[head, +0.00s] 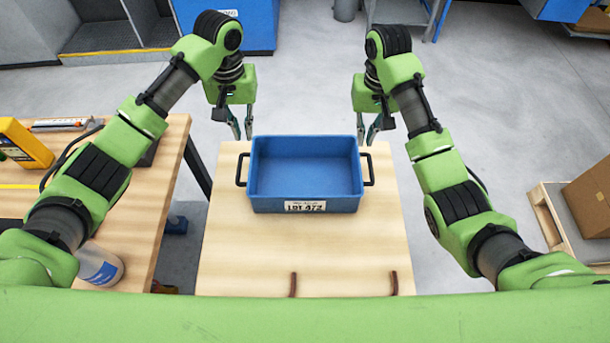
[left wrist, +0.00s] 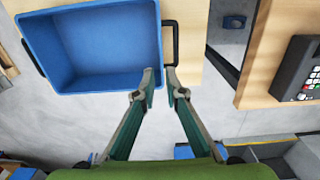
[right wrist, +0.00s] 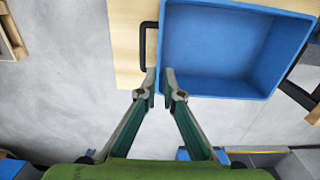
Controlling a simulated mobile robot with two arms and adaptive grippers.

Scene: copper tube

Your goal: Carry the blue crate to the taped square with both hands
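The blue crate (head: 305,204) sits upright and looks empty on a light wooden surface, with a white label on its near side. It has a black handle on the left (head: 240,170) and one on the right (head: 370,168). My left gripper (head: 242,130) is open and empty just beyond the left handle; in the left wrist view its fingertips (left wrist: 160,77) are near the handle's end. My right gripper (head: 370,134) is open and empty just beyond the right handle; in the right wrist view its fingertips (right wrist: 159,76) are near that handle. No full taped square is identifiable.
Two dark brown strips (head: 293,285) (head: 394,283) lie near the wooden surface's (head: 340,250) front edge. A wooden bench (head: 150,215) on the left holds a yellow device (head: 25,145). A cardboard box (head: 590,200) is at right. Grey floor is open beyond.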

